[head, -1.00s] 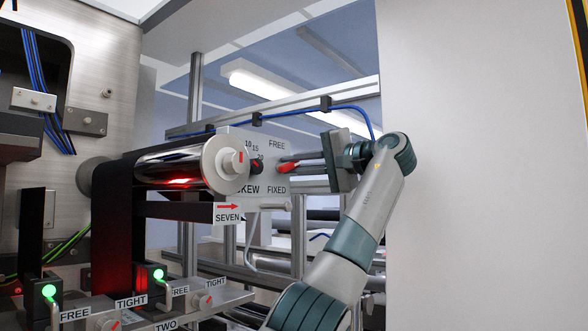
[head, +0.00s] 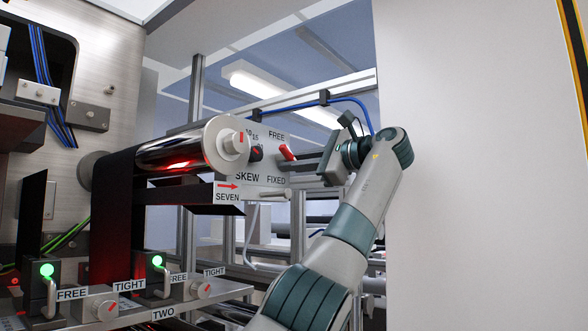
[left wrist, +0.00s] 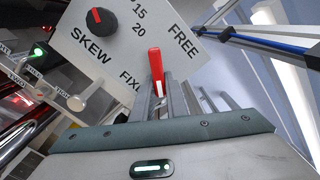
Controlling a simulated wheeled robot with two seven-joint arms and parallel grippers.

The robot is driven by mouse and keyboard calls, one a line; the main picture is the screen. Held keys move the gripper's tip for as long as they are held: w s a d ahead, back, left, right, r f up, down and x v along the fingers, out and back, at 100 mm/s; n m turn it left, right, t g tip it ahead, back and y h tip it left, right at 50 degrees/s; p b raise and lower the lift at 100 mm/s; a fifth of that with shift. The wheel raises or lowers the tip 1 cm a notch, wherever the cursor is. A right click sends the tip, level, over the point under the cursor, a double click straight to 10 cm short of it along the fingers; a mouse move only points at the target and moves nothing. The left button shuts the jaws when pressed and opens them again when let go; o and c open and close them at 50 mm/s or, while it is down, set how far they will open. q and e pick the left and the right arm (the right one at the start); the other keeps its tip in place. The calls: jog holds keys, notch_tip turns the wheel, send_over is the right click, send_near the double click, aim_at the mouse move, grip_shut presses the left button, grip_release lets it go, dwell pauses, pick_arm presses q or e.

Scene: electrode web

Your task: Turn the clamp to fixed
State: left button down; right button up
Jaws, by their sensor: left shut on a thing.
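The clamp's red lever (head: 286,152) stands at the right of the white plate, between the FREE label (head: 277,135) above and the FIXED label (head: 276,181) below. It leans up and to the left in the head view. My left gripper (head: 296,162) reaches in from the right and is shut on the lever. In the left wrist view the red lever (left wrist: 155,65) sticks out from between the fingers (left wrist: 160,100) and hides the end of the FIXED label (left wrist: 128,81). My right gripper is not in view.
A black SKEW knob (head: 256,153) sits close left of the lever. A shiny roller (head: 180,153) and the SEVEN bracket (head: 228,196) are farther left. Two small knobs with FREE and TIGHT labels are on the lower rail (head: 135,322). A blue cable (head: 310,101) runs above.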

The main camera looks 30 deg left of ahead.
pick_arm(q)
jog(key=m+b, duration=0.1)
jog(key=m, duration=0.2)
jog(key=f+m+b, duration=0.1)
jog(key=shift+s+m+b, duration=0.3)
jog(key=m+b, duration=0.2)
jog(key=m, duration=0.1)
jog(key=shift+s+m, duration=0.3)
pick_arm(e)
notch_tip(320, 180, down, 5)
pick_arm(q)
jog(key=shift+s+m+b, duration=0.15)
jog(key=shift+m+b, duration=0.3)
jog(key=shift+m, duration=0.65)
jog(key=shift+a+m, duration=0.1)
jog(key=shift+m, duration=0.3)
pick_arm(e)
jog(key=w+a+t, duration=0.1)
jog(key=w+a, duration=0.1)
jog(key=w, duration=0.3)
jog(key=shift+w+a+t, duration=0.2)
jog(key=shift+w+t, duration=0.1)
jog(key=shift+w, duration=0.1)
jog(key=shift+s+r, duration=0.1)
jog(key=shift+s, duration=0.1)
pick_arm(q)
jog(key=c, duration=1.8)
grip_release()
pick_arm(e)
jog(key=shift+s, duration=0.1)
